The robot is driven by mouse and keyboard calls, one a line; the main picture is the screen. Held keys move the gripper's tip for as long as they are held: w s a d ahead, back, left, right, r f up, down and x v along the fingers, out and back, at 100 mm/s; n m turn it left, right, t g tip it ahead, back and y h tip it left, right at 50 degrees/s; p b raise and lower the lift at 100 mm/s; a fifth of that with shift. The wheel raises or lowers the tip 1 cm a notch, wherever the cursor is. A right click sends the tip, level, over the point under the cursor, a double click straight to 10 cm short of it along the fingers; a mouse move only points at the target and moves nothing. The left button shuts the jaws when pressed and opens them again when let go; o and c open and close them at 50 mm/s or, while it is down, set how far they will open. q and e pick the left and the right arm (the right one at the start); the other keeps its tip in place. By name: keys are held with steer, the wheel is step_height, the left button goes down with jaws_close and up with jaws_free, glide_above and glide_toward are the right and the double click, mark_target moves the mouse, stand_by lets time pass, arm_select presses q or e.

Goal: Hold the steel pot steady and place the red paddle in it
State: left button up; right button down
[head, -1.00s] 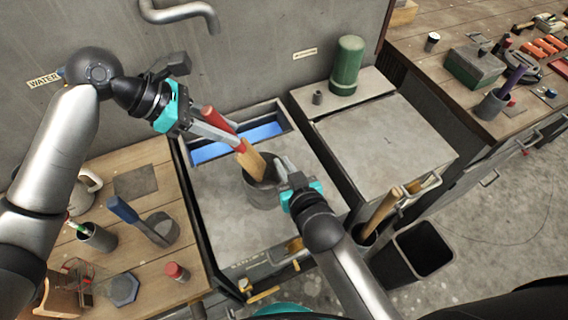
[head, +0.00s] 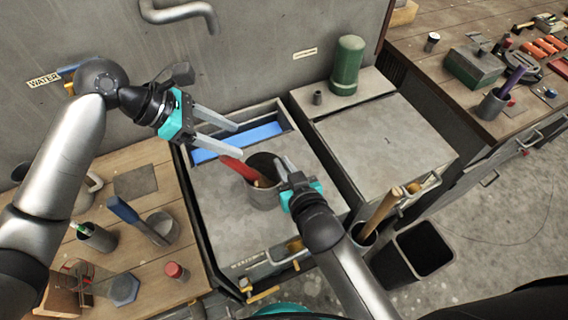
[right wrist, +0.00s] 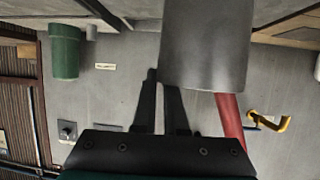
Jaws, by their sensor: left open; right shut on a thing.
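The steel pot (head: 264,194) stands on the grey worktop in the head view. The red paddle (head: 238,169) is inside it, with its red part leaning out over the pot's left rim and a wooden part inside. My right gripper (head: 284,172) is shut on the pot's right wall. My left gripper (head: 239,138) is open and empty, above and behind the paddle, apart from it. In the right wrist view, the pot (right wrist: 205,45) fills the upper middle, the red part of the paddle (right wrist: 230,115) sticks out beside it, and my right fingers (right wrist: 160,85) reach the pot's edge.
A blue-lined trough (head: 240,140) lies behind the pot. A green cylinder (head: 346,65) stands at the back right. The left wooden bench (head: 135,265) holds cups and a blue-handled tool (head: 135,217). A black bin (head: 413,255) stands at the front right.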

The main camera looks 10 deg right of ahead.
steer(key=shift+s+f, duration=0.2)
steer(key=shift+f, duration=0.15)
arm_select(q)
steer(key=v, duration=1.2)
arm_select(e)
steer(key=c, duration=1.1)
jaws_free()
steer(key=shift+c, duration=0.2)
arm_select(q)
steer(key=shift+d, duration=0.1)
arm_select(e)
steer(key=shift+o, duration=1.2)
steer(key=shift+w+r, duration=0.15)
steer(key=shift+r, duration=0.05)
steer(key=v, duration=1.2)
